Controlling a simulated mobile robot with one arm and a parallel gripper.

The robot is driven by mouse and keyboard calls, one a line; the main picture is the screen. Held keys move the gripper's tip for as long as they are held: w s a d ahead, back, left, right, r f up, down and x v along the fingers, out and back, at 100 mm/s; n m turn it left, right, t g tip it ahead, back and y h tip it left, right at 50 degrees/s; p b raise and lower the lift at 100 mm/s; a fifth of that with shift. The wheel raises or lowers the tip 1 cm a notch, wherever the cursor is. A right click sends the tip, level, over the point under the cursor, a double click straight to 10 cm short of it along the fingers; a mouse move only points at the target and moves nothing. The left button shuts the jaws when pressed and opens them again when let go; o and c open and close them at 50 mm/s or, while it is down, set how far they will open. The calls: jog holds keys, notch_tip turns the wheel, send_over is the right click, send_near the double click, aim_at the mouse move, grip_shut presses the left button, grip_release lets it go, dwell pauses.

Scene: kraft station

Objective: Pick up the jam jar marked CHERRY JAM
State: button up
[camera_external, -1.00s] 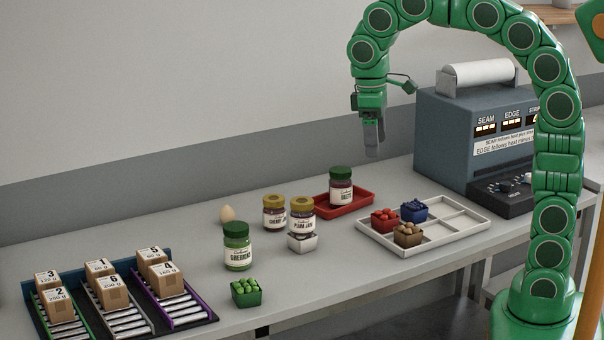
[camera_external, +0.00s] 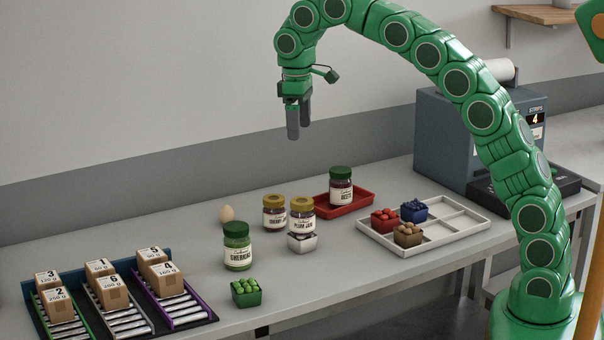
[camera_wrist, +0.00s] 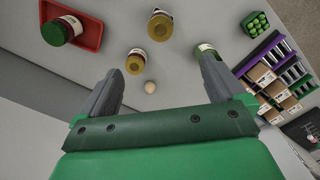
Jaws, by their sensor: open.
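The jar marked CHERRY JAM (camera_external: 274,214) has a gold lid and dark contents and stands upright on the table. It also shows from above in the wrist view (camera_wrist: 136,63), near the egg. A similar gold-lidded jar marked PLUM JAM (camera_external: 301,215) stands just right of it, at or on a small white container (camera_external: 302,243); it appears higher in the wrist view (camera_wrist: 160,26). My gripper (camera_external: 298,131) is open and empty, pointing down, well above the jars. In the wrist view, the cherry jar lies beyond and between the spread fingertips (camera_wrist: 162,80).
An egg (camera_external: 227,214) lies left of the cherry jar. A GHERKINS jar (camera_external: 238,248) and green punnet (camera_external: 246,293) stand in front. A BEETS jar (camera_external: 341,188) stands in a red tray (camera_external: 368,199). A white divided tray (camera_external: 460,225) is right; boxes on rollers (camera_external: 100,268) are left.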

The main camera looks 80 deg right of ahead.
send_over(274, 196)
jog(key=s+a, duration=0.2)
notch_tip(274, 196, down, 5)
jog(key=shift+w+d+f, duration=0.9)
jog(key=shift+w+d, duration=0.1)
jog(key=shift+t, duration=0.3)
notch_tip(274, 196, down, 16)
jog(key=shift+r, duration=0.2)
jog(key=shift+s+a+f, duration=0.1)
jog(key=shift+a+f, duration=0.05)
jog(key=shift+f, duration=1.1)
jog(key=shift+w+a+f, duration=0.1)
jog(key=shift+a+f, duration=0.05)
jog(key=shift+f, duration=1.05)
jog(key=shift+s+a+f, duration=0.1)
jog(key=shift+a+f, duration=0.05)
jog(key=shift+f, duration=1.1)
jog(key=c, duration=1.4)
jog(key=shift+r, duration=0.15)
